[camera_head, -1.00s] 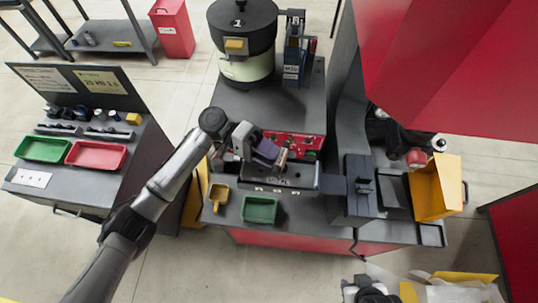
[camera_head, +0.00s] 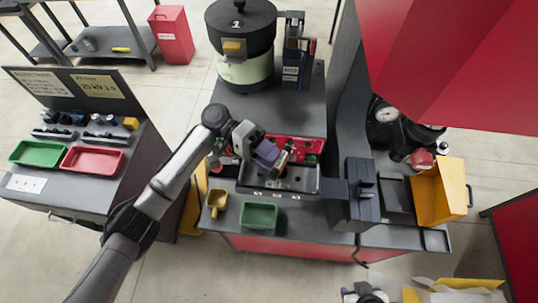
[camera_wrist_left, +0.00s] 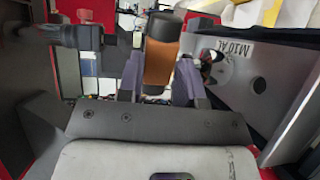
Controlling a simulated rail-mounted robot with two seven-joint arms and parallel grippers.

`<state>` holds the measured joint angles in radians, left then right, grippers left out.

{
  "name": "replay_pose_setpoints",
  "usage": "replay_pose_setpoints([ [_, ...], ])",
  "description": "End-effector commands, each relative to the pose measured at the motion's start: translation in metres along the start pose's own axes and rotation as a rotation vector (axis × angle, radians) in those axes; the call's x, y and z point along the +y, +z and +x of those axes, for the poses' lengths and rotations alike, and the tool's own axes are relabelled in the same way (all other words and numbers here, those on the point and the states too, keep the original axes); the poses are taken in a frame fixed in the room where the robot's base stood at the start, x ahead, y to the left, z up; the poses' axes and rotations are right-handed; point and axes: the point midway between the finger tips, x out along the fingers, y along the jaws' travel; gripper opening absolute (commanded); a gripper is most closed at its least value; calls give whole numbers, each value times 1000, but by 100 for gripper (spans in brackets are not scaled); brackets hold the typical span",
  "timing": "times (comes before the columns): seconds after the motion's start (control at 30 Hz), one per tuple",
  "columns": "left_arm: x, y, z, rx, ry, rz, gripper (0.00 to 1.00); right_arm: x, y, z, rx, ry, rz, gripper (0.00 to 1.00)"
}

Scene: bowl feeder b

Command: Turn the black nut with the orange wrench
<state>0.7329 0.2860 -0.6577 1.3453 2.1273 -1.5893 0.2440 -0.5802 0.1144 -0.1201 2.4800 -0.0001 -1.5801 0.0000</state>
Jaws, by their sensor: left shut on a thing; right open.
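My left gripper (camera_head: 272,154) is over the grey tray (camera_head: 250,187) on the front of the machine. In the left wrist view its two purple fingers (camera_wrist_left: 160,82) are shut on the orange wrench (camera_wrist_left: 160,62), seen as an orange handle with a black end pointing up. In the head view the wrench (camera_head: 284,156) is small and tilted at the fingertips. I cannot make out the black nut; the gripper and wrench may hide it. My right gripper (camera_head: 365,293) is low at the bottom edge, partly cut off, and apart from the machine.
The bowl feeder (camera_head: 241,40) stands behind. A dark block (camera_head: 361,190) and a yellow chute (camera_head: 438,188) are at right. A side bench with green and red trays (camera_head: 95,160) is at left.

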Motion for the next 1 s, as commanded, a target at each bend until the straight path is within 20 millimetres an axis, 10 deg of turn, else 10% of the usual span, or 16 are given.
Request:
replay_pose_setpoints([
  [1.0, 0, -5, 0, -177, -1, 15, 0, 2, 10, 30, -1, 7, -9, 43],
])
